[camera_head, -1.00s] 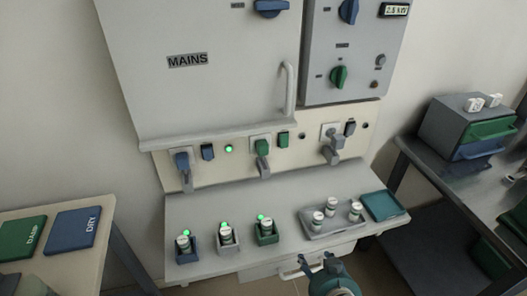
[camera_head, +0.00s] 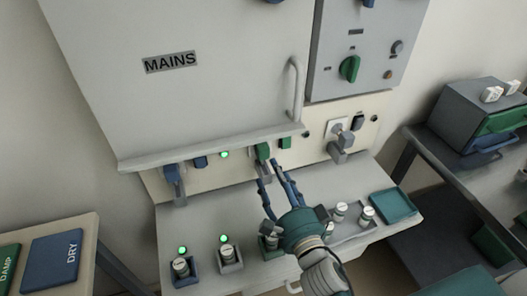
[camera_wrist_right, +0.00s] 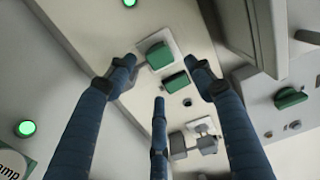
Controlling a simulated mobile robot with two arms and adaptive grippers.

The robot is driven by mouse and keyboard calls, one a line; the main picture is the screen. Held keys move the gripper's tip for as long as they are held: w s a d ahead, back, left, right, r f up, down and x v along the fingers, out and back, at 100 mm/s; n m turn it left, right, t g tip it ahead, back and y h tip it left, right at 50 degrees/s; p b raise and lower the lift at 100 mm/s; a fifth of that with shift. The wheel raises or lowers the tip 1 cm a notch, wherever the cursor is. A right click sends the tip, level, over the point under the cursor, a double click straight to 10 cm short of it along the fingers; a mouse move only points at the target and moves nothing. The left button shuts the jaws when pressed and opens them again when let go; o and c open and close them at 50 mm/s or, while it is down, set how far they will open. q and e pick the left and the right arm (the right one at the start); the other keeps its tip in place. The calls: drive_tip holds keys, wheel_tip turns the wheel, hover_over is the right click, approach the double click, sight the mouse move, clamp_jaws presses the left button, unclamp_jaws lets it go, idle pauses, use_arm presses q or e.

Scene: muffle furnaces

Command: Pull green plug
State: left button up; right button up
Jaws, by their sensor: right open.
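The green plug (camera_head: 262,151) sits in its socket on the cream strip below the MAINS panel, with a grey part hanging under it. In the right wrist view the green plug (camera_wrist_right: 159,56) is on a white socket plate between my fingertips. My right gripper (camera_head: 269,174) is open, its blue fingers pointing up at the plug from just below and in front. In the wrist view the right gripper (camera_wrist_right: 160,72) has fingers spread to either side of the plug and a third finger below. No contact can be made out. My left gripper is out of view.
A green switch (camera_head: 286,143) is close right of the plug. A blue plug (camera_head: 172,174) is at left and a grey plug (camera_head: 340,143) at right. Vials in small holders (camera_head: 230,258) and a tray (camera_head: 352,229) stand on the shelf below. The panel's lower ledge (camera_head: 215,150) overhangs the strip.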

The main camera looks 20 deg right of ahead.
sight(264, 156)
drive_tip(key=w+p, duration=0.1)
drive_tip(key=w, duration=0.4)
drive_tip(key=shift+w+a+r, duration=0.1)
drive_tip(key=shift+w, duration=0.1)
drive_tip(key=w, duration=0.2)
drive_tip(key=shift+w, duration=0.65)
drive_tip(key=c, duration=0.3)
clamp_jaws()
drive_tip(key=shift+s+f, duration=0.25)
drive_tip(key=shift+s, duration=0.25)
drive_tip(key=s, duration=0.3)
drive_tip(key=shift+r, duration=0.1)
drive_tip(key=shift+o, duration=0.2)
unclamp_jaws()
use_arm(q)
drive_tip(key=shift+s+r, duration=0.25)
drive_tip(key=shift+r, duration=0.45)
use_arm(e)
drive_tip(key=shift+o, duration=1.3)
drive_tip(key=shift+s, duration=0.1)
